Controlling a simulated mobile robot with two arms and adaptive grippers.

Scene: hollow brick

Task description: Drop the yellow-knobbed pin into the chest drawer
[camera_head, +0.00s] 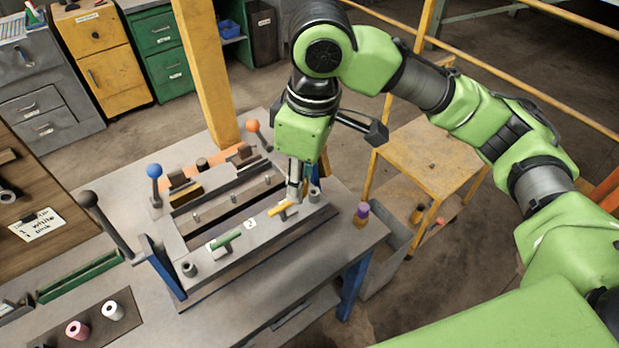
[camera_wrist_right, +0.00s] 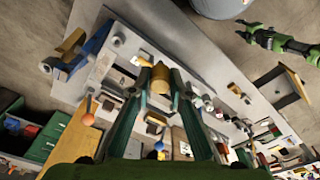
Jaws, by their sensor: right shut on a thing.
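The yellow-knobbed pin (camera_head: 279,208) has a yellow bar-shaped knob and is at the front rail (camera_head: 205,262) of the grey frame on the workbench. My right gripper (camera_head: 296,196) points down over the rail at the pin. In the right wrist view, the right gripper (camera_wrist_right: 160,80) has its two fingers on either side of the yellow knob (camera_wrist_right: 160,75) and is shut on it. Whether the pin's shaft is still in the rail is hidden. Drawer chests stand at the back left: a grey one (camera_head: 40,95), a yellow one (camera_head: 108,65) and a green one (camera_head: 160,55).
A green-handled pin (camera_head: 225,240) sits on the same rail. Levers with a blue ball (camera_head: 154,171) and an orange ball (camera_head: 253,126) rise from the frame. A yellow post (camera_head: 207,70) stands behind. A purple-and-yellow item (camera_head: 361,214) stands near the bench's right edge.

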